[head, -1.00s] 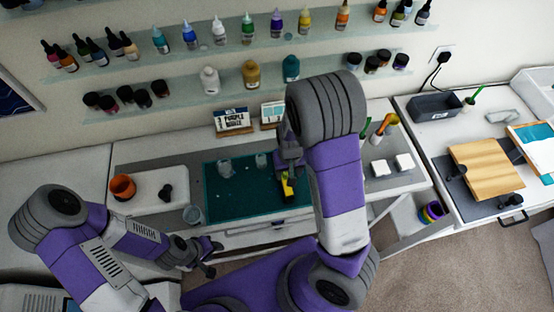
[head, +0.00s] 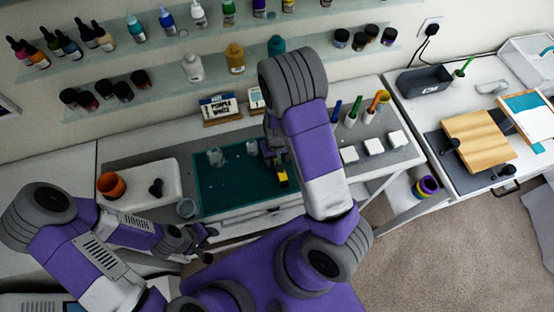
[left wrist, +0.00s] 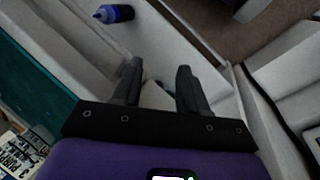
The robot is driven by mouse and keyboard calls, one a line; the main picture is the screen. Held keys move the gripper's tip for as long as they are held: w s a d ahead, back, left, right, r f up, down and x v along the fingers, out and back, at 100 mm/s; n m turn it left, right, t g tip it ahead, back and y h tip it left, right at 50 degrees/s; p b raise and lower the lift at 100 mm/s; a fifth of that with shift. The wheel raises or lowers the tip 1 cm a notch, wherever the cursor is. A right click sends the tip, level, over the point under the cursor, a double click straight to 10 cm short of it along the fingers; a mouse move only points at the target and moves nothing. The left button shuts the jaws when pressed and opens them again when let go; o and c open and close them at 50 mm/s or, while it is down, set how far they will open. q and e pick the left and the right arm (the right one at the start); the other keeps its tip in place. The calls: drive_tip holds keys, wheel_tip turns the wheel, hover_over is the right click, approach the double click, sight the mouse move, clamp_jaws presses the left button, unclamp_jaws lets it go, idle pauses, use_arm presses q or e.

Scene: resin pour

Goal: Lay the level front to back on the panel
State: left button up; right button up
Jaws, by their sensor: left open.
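A yellow and dark object (head: 282,178), which looks like the level, is at the right part of the teal mat. My right gripper (head: 273,156) is right above it, partly hidden by my right arm; I cannot tell whether its fingers are closed on it. The tan wooden panel (head: 478,142) lies on the right-hand bench, well away from both grippers. My left gripper (head: 207,240) is low in front of the bench, open and empty. Its two dark fingers also show spread apart in the left wrist view (left wrist: 157,75).
The teal mat (head: 215,204) carries clear cups. An orange cup (head: 111,186) stands on a white tray at left. White blocks (head: 374,147) and brush holders are between mat and right bench. A dark box (head: 424,80) stands behind the panel. Bottle shelves line the wall.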

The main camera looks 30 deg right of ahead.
drive_tip(key=shift+c, duration=0.2)
drive_tip(key=shift+w, duration=0.1)
clamp_jaws()
